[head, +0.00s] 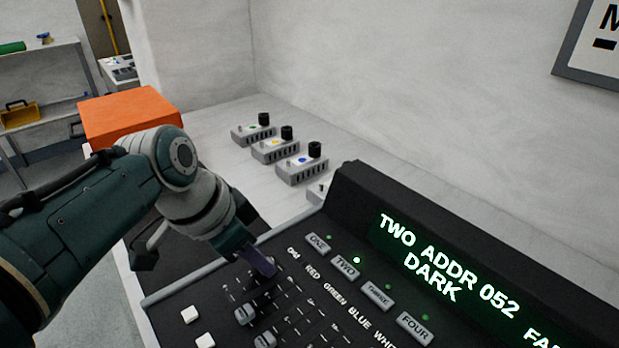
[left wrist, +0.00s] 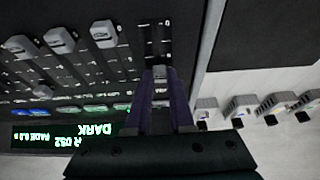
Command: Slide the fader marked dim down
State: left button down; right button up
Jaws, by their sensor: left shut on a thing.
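The dim fader's column lies at the left edge of the black console (head: 185,265), beside a label that reads DIM, partly visible, in the head view. My left gripper (head: 262,266) reaches down onto this column near its label end. In the left wrist view its purple fingers (left wrist: 161,88) are shut on a grey cap, the dim fader (left wrist: 160,72), with a bare slot beyond it. The fingers hide most of this cap. Other fader caps (head: 245,314) sit further along their slots, away from the labels. My right gripper is not in view.
The console's display (head: 445,265) reads TWO ADDR 052 DARK, with several grey buttons (head: 345,267) below it. Small grey boxes with black knobs (head: 301,166) stand on the bench behind. An orange box (head: 130,115) stands behind my left arm.

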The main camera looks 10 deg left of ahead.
aim_at(229, 293)
pick_arm(q)
jog(key=s+a+p, duration=0.2)
jog(key=s, duration=0.1)
jog(key=s+a+p, duration=0.1)
jog(key=shift+s+a+r, duration=0.2)
jog(key=shift+s+a, duration=0.05)
jog(key=shift+s, duration=0.05)
jog(key=shift+s+a+f+p, duration=0.15)
jog(key=shift+s+a+p, duration=0.1)
jog(key=shift+s+p, duration=0.1)
jog(key=shift+w, duration=0.1)
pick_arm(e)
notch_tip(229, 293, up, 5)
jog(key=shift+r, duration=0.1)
pick_arm(q)
jog(key=c, duration=0.8)
grip_release()
jog(key=shift+o, duration=0.2)
jog(key=p+v, duration=0.4)
jog(key=v, duration=0.6)
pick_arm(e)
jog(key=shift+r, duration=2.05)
